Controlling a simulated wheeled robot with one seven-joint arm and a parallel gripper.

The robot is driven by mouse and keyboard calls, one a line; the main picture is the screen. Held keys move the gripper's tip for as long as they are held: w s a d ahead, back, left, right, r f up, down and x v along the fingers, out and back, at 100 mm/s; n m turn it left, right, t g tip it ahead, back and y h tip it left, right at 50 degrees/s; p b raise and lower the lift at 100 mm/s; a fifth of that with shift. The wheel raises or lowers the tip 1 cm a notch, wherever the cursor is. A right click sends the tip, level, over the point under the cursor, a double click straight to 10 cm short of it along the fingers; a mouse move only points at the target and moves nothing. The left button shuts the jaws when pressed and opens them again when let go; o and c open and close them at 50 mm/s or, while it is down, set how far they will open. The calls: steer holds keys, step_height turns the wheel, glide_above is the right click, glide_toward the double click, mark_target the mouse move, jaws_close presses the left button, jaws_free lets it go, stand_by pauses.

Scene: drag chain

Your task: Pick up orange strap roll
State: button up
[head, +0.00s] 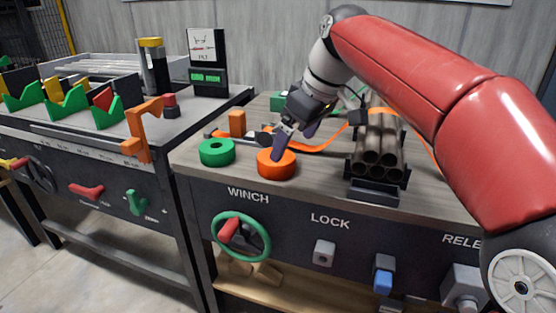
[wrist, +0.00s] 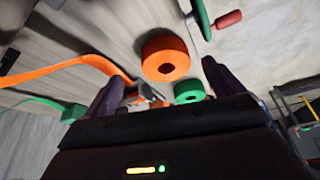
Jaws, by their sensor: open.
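The orange strap roll (head: 277,168) lies flat near the front edge of the wooden bench top. It also shows in the wrist view (wrist: 166,48), with a dark hole in its middle. My gripper (head: 294,143) is open just above and behind the roll, and one fingertip overlaps the roll in the head view. In the wrist view the fingers of my gripper (wrist: 160,85) are spread wide, with the roll ahead of them and nothing held. I cannot tell whether a finger touches the roll.
A green roll (head: 217,152) sits left of the orange one. An orange strap (head: 322,146) runs behind my gripper to a bundle of dark pipes (head: 378,145) on the right. An orange block (head: 237,123) stands behind the rolls. A green winch wheel (head: 241,237) is on the bench front.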

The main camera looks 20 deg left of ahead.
mark_target(283, 159)
steer(key=x, duration=0.6)
steer(key=shift+s+a+b, duration=0.25)
steer(key=shift+b, duration=0.1)
steer(key=c, duration=1.1)
steer(key=shift+c, duration=0.2)
steer(key=shift+r, duration=0.15)
